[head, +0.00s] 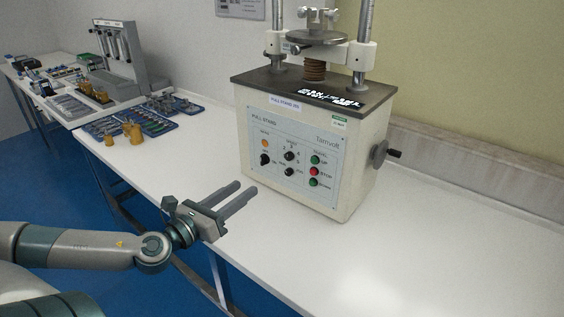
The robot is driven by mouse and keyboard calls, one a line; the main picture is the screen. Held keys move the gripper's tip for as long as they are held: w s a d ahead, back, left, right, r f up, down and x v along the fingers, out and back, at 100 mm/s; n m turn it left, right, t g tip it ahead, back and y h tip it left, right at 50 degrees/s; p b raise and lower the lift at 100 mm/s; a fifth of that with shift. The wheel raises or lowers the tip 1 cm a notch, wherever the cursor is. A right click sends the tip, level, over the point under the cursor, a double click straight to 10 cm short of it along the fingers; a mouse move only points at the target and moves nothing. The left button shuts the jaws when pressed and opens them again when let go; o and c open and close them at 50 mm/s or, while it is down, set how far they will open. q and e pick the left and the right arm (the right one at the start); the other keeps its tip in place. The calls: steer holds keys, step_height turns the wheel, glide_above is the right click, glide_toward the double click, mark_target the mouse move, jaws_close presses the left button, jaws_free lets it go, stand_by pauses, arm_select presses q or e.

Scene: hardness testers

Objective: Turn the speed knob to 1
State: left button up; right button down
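The speed knob (289,156) is a small black knob at the top middle of the front panel (328,150) of the cream pull-stand tester (360,170). Small numbers stand around it; its pointer setting is too small to read. My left gripper (246,187) is in front of the tester, to the lower left of the panel, over the table's front edge. Its two grey fingers are apart with nothing between them, and they point toward the tester without touching it. My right gripper is out of view.
Other black knobs (265,159) (289,171), an orange lamp (264,143) and green and red buttons (314,171) sit close by on the panel. A side crank (384,154) sticks out right. Tool trays (150,120) lie at left. The white table (430,250) is clear at right.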

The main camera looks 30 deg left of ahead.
mark_target(287, 158)
arm_select(q)
steer(key=shift+w, duration=0.15)
stand_by(0.3)
